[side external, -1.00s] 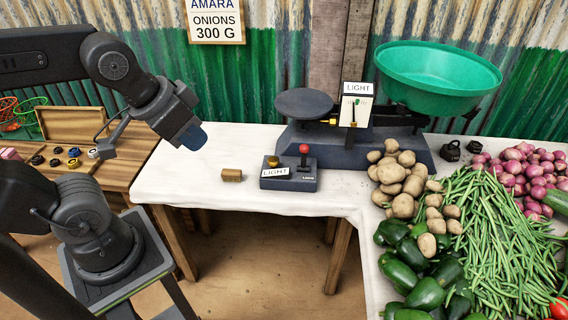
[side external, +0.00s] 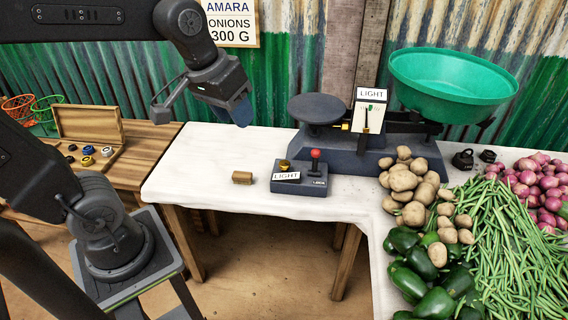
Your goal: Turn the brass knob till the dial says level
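The brass knob (side external: 284,165) sits on the left of a small dark control box (side external: 313,187), which also bears a red-topped lever (side external: 316,156) and a label reading LIGHT. The dial (side external: 369,117) stands upright on the dark balance scale (side external: 350,160), with a LIGHT sign above it; its fine marks are too small to read. My gripper (side external: 240,116) is above the table, up and left of the knob and apart from it. Its fingers show as one blue-grey shape, so its opening is unclear.
A small wooden block (side external: 242,177) lies left of the box. The scale carries a dark plate (side external: 318,107) and a green basin (side external: 450,82). Potatoes (side external: 410,185), peppers (side external: 420,285), beans (side external: 490,240) and onions (side external: 535,185) fill the right. The white tabletop's left part (side external: 190,170) is clear.

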